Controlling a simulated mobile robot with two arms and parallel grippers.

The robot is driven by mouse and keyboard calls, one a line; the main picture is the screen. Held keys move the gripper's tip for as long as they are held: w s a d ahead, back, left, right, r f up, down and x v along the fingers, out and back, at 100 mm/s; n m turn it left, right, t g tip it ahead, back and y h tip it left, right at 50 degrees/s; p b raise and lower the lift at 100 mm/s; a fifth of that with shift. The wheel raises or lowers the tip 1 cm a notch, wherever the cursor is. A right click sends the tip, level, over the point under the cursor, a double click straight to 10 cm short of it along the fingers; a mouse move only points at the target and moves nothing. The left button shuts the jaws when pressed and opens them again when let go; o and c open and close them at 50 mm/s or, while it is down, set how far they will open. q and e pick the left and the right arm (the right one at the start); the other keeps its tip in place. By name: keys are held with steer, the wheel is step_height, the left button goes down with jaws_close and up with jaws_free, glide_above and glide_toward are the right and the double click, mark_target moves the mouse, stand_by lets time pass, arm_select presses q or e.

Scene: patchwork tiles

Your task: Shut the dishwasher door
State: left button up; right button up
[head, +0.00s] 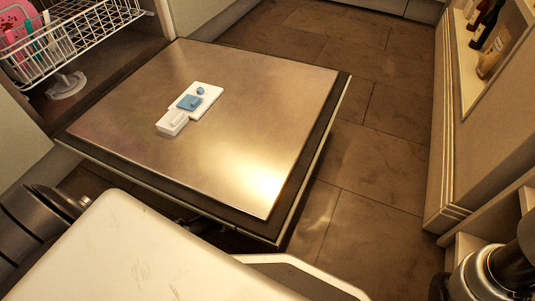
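The dishwasher door (255,105) is open and lies about flat, its brushed metal inner face up. A white and blue detergent dispenser (190,108) sits on that face. The door's hinge side is at the left, against the dishwasher's opening. A white wire rack (75,38) with pink and other dishes shows partly in the opening. Parts of my arms show at the lower left and lower right corners. I make out neither gripper; a small dark shape under the door's near edge is too hidden to tell.
Brown tiled floor (375,150) is free beyond and to the right of the door. A pale cabinet with a shelf of bottles (485,25) stands at the right. My own white body fills the bottom, close to the door's near edge.

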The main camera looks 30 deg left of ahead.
arm_select(q)
steer(key=shift+w+r, duration=0.1)
jaws_close()
stand_by(0.3)
